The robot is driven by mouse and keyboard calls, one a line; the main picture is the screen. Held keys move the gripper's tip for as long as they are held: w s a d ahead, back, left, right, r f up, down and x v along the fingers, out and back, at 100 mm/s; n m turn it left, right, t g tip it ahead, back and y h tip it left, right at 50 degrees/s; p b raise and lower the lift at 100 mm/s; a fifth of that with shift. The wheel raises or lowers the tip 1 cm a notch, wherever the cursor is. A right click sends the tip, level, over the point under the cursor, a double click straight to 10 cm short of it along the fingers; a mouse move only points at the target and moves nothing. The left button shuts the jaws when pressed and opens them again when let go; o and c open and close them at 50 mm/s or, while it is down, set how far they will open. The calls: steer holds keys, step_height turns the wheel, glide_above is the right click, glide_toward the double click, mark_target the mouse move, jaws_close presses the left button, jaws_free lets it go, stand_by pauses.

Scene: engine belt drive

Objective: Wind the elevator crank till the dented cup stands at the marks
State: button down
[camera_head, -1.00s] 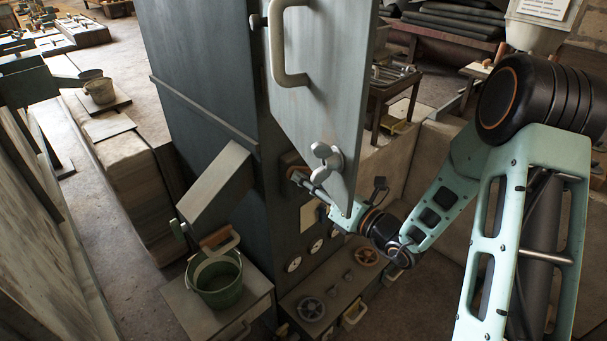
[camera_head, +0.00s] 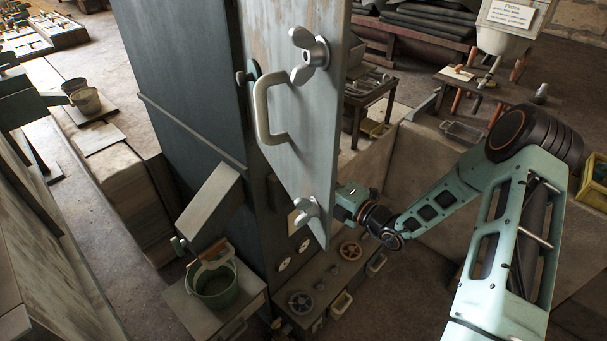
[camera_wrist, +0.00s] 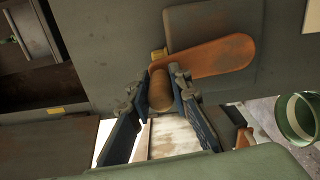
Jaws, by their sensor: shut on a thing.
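The elevator crank (camera_wrist: 215,57) shows in the wrist view as an orange-brown, worn arm on a dark plate of the housing. Its wooden handle (camera_wrist: 161,92) stands between the two dark fingers of my gripper (camera_wrist: 162,78), which is shut on it. In the head view, my gripper's teal wrist body (camera_head: 352,199) is beside the tall dark elevator housing (camera_head: 185,75). The open pale door (camera_head: 305,130) hides the fingers and the crank there. I cannot make out the dented cup or the marks in either view.
The open door has a handle (camera_head: 264,115) and wing nuts (camera_head: 307,207) and hangs close to my wrist. A green bucket (camera_head: 214,288) stands under the chute (camera_head: 208,205). A low wall is to the right.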

steer(key=shift+w+d+r+m+p, duration=0.15)
steer(key=shift+w+d+m+p, duration=0.25)
steer(key=shift+m, duration=0.2)
steer(key=shift+w, duration=0.1)
steer(key=c, duration=1.8)
jaws_free()
steer(key=shift+o, duration=0.2)
steer(key=v, duration=1.2)
steer(key=shift+a, duration=0.1)
